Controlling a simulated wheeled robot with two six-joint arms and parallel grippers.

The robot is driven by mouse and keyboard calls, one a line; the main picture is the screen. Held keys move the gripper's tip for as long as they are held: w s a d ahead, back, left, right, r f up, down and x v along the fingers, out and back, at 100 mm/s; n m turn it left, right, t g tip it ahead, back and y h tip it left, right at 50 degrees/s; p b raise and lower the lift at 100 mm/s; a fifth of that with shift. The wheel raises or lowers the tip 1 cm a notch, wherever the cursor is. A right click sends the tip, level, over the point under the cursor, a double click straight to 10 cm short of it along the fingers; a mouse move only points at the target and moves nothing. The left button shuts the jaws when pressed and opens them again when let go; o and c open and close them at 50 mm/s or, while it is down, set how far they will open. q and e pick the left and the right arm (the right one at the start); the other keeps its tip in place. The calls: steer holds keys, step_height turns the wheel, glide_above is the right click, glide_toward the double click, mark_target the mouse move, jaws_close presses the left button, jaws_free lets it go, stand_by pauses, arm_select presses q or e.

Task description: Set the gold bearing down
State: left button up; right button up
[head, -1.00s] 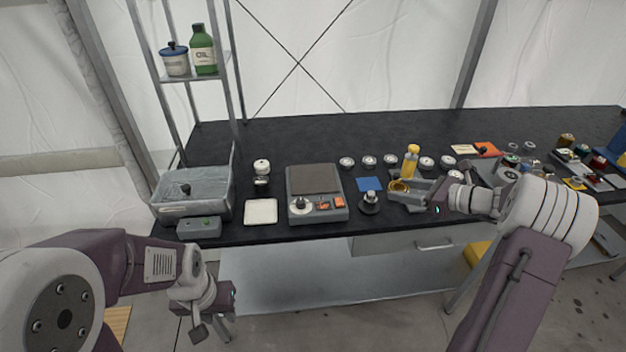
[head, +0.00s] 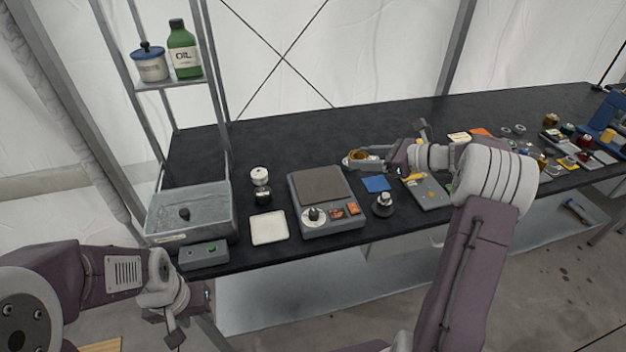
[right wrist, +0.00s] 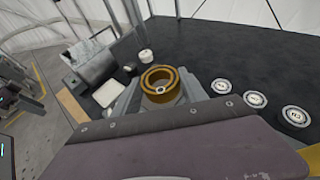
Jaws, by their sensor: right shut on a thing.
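The gold bearing (head: 359,156) is a ring in the jaws of my right gripper (head: 368,161), toward the back of the black table in the head view. In the right wrist view the gold bearing (right wrist: 160,84) sits between the two grey fingers, its hole facing the camera. My right gripper is shut on it. I cannot tell whether the bearing touches anything beneath it. My left gripper (head: 188,312) hangs low in front of the table, at the lower left of the head view; its jaws are too unclear to read.
A grey scale (head: 322,196), a white square tray (head: 268,228), a tub (head: 160,222) and a blue pad (head: 376,184) are on the black table. A small dark stand (head: 383,205) is close by. White-topped discs (right wrist: 255,100) line up right of the bearing in the right wrist view.

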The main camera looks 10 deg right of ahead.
glide_above(324, 185)
step_height(324, 185, down, 7)
steer(key=shift+r, duration=0.2)
steer(key=shift+f, duration=0.35)
step_height(324, 185, down, 3)
steer(key=shift+r, duration=0.1)
steer(key=shift+f, duration=0.35)
steer(key=shift+b, duration=0.3)
steer(key=shift+f, duration=0.15)
steer(key=o, duration=1.6)
steer(key=shift+c, duration=0.2)
